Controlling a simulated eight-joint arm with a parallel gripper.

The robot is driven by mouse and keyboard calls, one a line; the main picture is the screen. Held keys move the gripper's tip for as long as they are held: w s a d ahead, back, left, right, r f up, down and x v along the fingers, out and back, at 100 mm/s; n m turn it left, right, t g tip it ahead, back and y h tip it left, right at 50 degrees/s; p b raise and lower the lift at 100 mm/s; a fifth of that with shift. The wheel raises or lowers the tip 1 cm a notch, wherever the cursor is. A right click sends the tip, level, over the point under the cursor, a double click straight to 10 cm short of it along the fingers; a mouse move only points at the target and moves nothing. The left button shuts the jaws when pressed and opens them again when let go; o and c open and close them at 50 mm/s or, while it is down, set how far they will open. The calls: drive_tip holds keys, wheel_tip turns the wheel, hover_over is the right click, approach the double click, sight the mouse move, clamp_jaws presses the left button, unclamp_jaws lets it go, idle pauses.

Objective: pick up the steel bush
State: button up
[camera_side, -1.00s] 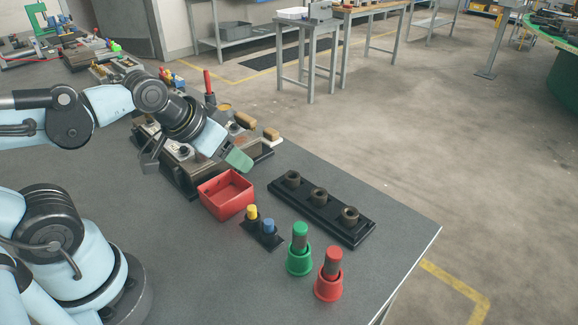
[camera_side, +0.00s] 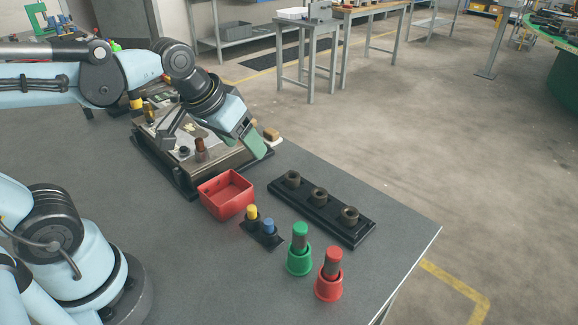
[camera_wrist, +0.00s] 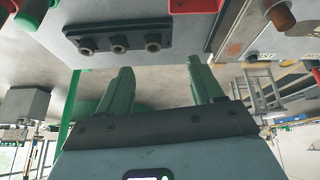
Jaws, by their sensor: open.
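Three dark brownish ring-shaped bushes stand upright in a row on a long black rack (camera_side: 330,216): a back-left bush (camera_side: 292,178), a middle bush (camera_side: 319,196) and a front-right bush (camera_side: 350,215). They look alike, so I cannot tell which is the steel bush. My gripper (camera_side: 257,147) has green fingers and hangs in the air above the fixture's right end, behind and left of the rack. In the wrist view my gripper (camera_wrist: 158,78) has its fingers spread with nothing between them. The rack (camera_wrist: 98,38) shows there at upper left, beyond the fingertips and apart from them.
A red tray (camera_side: 210,207) sits left of the rack. A metal fixture (camera_side: 222,158) with a brown cylinder (camera_side: 200,152) stands behind it. A small black block with yellow and blue plugs (camera_side: 268,226), a green holder (camera_side: 300,262) and a red holder (camera_side: 329,286) stand in front.

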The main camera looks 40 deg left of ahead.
drive_tip(key=w+r+n+g, duration=0.1)
drive_tip(key=w+n+g, duration=0.2)
drive_tip(key=w, duration=0.3)
drive_tip(key=n+g, duration=0.3)
hover_over(292, 181)
drive_tip(key=w+a, duration=0.1)
drive_tip(key=f, duration=0.2)
wheel_tip(292, 181, down, 12)
drive_tip(key=shift+w+a+r, duration=0.1)
drive_tip(key=shift+w+r, duration=0.05)
drive_tip(key=c, duration=1.2)
